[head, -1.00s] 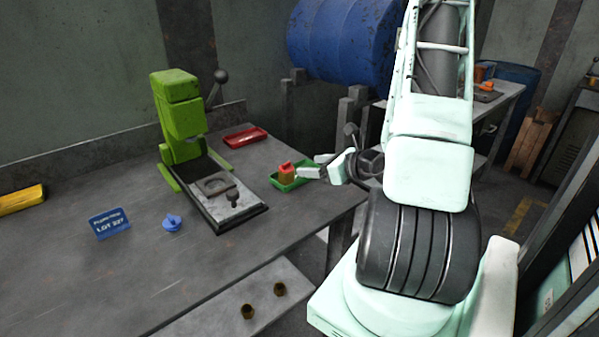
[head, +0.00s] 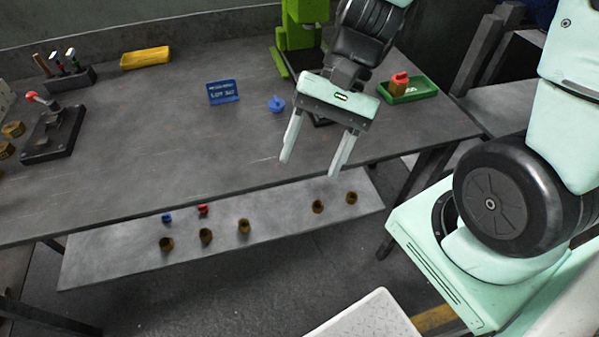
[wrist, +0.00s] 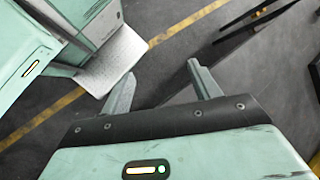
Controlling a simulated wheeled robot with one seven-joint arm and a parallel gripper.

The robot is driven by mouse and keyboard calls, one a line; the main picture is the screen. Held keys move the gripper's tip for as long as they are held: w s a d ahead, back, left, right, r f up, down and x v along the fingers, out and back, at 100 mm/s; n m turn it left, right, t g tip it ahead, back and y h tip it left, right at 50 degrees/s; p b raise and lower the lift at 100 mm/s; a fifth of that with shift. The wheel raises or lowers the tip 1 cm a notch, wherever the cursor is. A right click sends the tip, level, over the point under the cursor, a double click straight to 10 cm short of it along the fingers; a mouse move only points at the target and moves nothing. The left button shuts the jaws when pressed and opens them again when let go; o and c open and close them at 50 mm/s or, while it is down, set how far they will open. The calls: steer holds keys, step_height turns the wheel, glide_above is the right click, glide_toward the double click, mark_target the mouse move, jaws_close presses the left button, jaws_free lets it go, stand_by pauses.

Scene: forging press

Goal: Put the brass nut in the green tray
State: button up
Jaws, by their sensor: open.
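Several small brown-brass nut-like pieces stand on the low shelf below the bench in the head view, one of them a brass nut (head: 243,226) near the middle. They are too small to tell apart surely. The green tray (head: 411,97) sits on the bench at the right, with an orange and red piece (head: 399,83) in it. My gripper (head: 310,167) is open and empty, fingers pointing down over the bench's front edge, above and apart from the shelf pieces. The wrist view shows its fingers (wrist: 161,72) apart with only floor beyond; neither nut nor tray shows there.
The shelf (head: 110,262) also holds a small blue piece (head: 167,217) and a red piece (head: 203,209). The bench's front edge overhangs near the shelf.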

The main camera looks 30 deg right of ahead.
steer(key=s+a+r+n+t+h, duration=0.2)
steer(key=s+a+n+h, duration=0.3)
steer(key=n, duration=0.9)
steer(key=shift+a+r+t+h, duration=0.2)
steer(key=shift+r+t+h, duration=0.05)
steer(key=shift+t+h, duration=0.35)
steer(key=shift+r, duration=0.1)
